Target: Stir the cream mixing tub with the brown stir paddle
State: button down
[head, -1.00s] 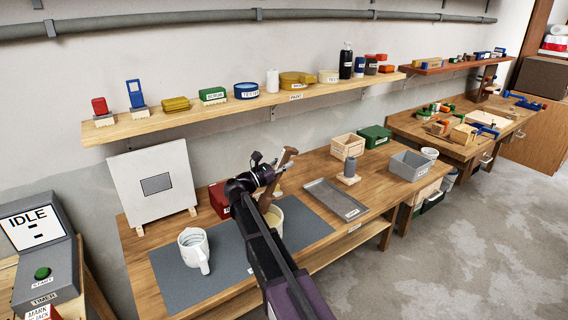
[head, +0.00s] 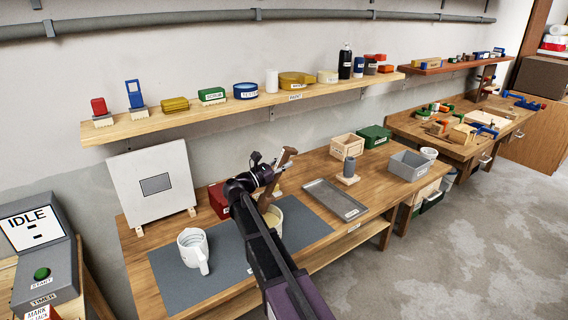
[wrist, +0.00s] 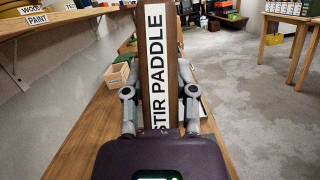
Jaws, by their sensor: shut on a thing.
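My gripper (head: 271,184) is shut on the brown stir paddle (head: 287,158), whose upper end sticks up past the jaws in the head view. In the wrist view the paddle (wrist: 157,65) stands upright between the fingers, with a white "STIR PADDLE" label. The cream mixing tub (head: 274,219) sits on the grey mat, directly below the gripper and partly hidden behind my arm. The paddle's lower end is hidden, so I cannot tell whether it is inside the tub.
A white jug (head: 194,250) stands on the grey mat (head: 180,282), left of the tub. A red box (head: 219,201) is behind my gripper. A grey tray (head: 335,199) lies to the right. A white panel (head: 151,190) stands at the back left.

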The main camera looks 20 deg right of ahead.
aim_at(282, 150)
jog(key=shift+r+p, duration=2.4)
jog(key=shift+r, duration=0.1)
jog(key=shift+s, duration=0.1)
